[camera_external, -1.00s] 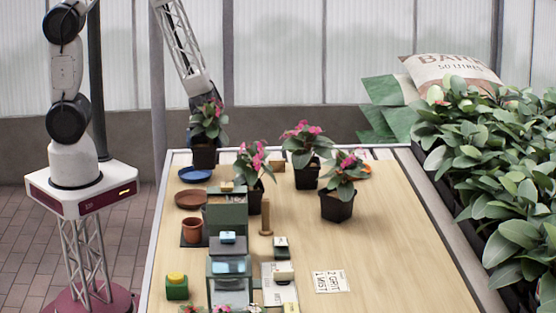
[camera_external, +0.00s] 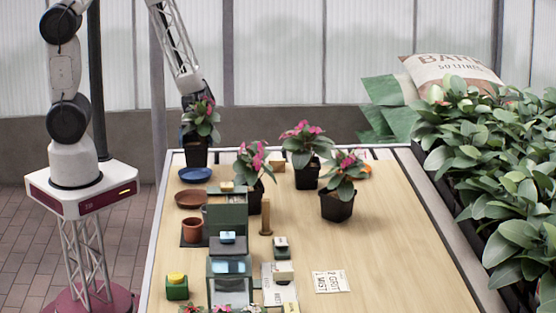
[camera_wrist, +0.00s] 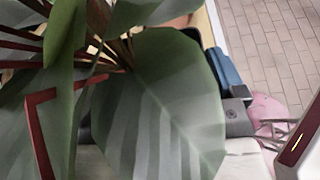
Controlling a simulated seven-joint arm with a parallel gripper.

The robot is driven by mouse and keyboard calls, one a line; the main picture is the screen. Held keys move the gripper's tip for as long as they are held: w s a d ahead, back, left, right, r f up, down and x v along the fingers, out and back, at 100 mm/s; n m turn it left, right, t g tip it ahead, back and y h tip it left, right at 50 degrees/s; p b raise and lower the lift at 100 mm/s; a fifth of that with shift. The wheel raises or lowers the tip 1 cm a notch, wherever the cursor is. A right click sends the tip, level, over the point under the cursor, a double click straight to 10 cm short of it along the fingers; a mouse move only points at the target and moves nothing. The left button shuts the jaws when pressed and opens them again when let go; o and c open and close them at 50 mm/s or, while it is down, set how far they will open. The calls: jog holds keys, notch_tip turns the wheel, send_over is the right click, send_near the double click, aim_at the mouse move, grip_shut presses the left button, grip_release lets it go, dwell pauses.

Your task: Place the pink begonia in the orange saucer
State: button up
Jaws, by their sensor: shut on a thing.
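My gripper (camera_external: 188,128) is shut on a potted plant (camera_external: 205,117) with pink-red flowers and a dark pot, at the far left corner of the table. The leaves hide the fingertips. In the wrist view its large green leaves (camera_wrist: 160,105) fill much of the picture. The pot is upright, just behind the blue saucer (camera_external: 195,174); I cannot tell whether it touches the table. The orange saucer (camera_external: 365,171) shows as a sliver at the back right, mostly hidden by a pink-flowered plant (camera_external: 340,188). Two more pink-flowered plants (camera_external: 305,150) (camera_external: 253,168) stand between.
A brown saucer (camera_external: 190,198), a terracotta pot (camera_external: 192,229) and a green box (camera_external: 227,213) line the left side. A wooden post (camera_external: 266,215) stands by the box. Dense foliage (camera_external: 490,170) borders the right edge. The table's right front is clear apart from a card (camera_external: 331,281).

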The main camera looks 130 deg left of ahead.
jog(key=shift+r, duration=0.2)
notch_tip(320, 180, up, 10)
jog(key=w+a+n+t+y, duration=0.3)
jog(key=w+a+n+y, duration=0.15)
jog(key=w+a, duration=3)
jog(key=f, duration=0.4)
jog(key=shift+s+a+f, duration=0.3)
jog(key=shift+f, duration=0.05)
jog(key=shift+f, duration=0.1)
notch_tip(320, 180, down, 6)
jog(key=shift+f, duration=1.9)
